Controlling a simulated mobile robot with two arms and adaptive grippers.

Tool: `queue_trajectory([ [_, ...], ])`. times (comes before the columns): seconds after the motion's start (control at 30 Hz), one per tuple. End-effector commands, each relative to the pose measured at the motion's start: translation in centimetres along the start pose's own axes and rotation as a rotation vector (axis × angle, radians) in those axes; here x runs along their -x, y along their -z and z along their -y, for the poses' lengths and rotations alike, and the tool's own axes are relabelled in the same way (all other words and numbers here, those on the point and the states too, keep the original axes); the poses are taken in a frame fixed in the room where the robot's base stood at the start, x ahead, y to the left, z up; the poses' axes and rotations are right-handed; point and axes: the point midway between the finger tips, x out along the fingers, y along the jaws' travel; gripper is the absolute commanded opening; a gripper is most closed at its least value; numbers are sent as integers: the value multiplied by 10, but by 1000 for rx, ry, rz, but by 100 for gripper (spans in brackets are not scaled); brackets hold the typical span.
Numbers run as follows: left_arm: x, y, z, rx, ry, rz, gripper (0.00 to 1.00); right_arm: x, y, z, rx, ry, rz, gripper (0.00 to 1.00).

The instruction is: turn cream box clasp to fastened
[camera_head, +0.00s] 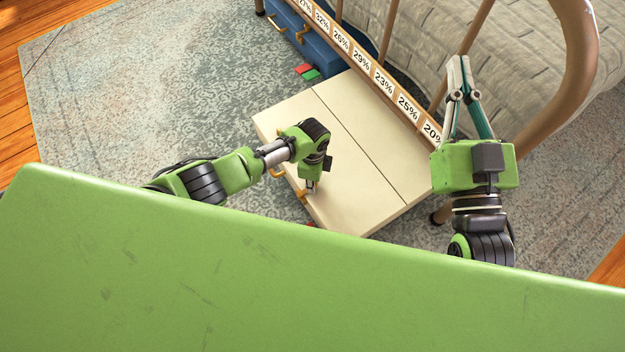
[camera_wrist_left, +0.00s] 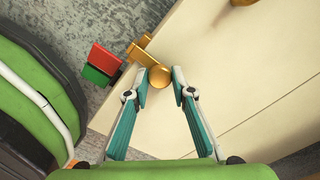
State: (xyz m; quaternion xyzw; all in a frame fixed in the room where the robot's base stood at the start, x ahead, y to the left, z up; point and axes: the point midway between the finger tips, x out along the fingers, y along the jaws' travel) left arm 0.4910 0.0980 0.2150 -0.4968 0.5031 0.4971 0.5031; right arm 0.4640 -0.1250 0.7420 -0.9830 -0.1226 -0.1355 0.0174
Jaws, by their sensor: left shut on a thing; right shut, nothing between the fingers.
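The cream box (camera_head: 335,140) lies on the rug beside the bed's foot rail. Its golden clasp shows at the near edge (camera_head: 302,193), partly behind my left gripper (camera_head: 311,186). In the left wrist view the clasp has a round knob (camera_wrist_left: 159,76) and a bar (camera_wrist_left: 139,53) reaching to the box edge. My left gripper's fingertips (camera_wrist_left: 160,82) are shut on the knob, one on each side. A red tab (camera_wrist_left: 107,58) and a green tab (camera_wrist_left: 95,75) stick out beside the bar's end. My right gripper (camera_head: 458,62) is shut and empty, raised near the rail.
A blue box (camera_head: 310,40) with its own red and green tabs (camera_head: 306,71) lies farther back under the rail. The bed frame (camera_head: 378,73) with percentage labels runs along the cream box's far side. A green surface (camera_head: 250,290) fills the front. Rug at left is clear.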

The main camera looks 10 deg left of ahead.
Motion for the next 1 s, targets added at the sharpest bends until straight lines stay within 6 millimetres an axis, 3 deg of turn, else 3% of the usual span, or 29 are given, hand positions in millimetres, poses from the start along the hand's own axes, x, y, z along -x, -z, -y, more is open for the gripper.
queue_trajectory([
  [0.03,1,2,1,-2,3,-4,1,0,0,0,0,0,0,0],
  [0.07,1,2,1,-2,3,-4,25,0,0,0,0,0,0,0],
  [0.1,1,2,1,-2,3,-4,36,0,0,0,0,0,0,0],
  [0.13,1,2,1,-1,3,-4,40,0,0,0,0,0,0,0],
  [0.63,9,0,1,1,2,-2,40,0,0,1,-1,3,-1,0],
  [0.77,26,0,1,-1,4,-2,40,0,0,1,-1,2,-1,0],
  [1.0,72,1,2,-1,6,-3,40,0,0,0,-1,1,-1,0],
])
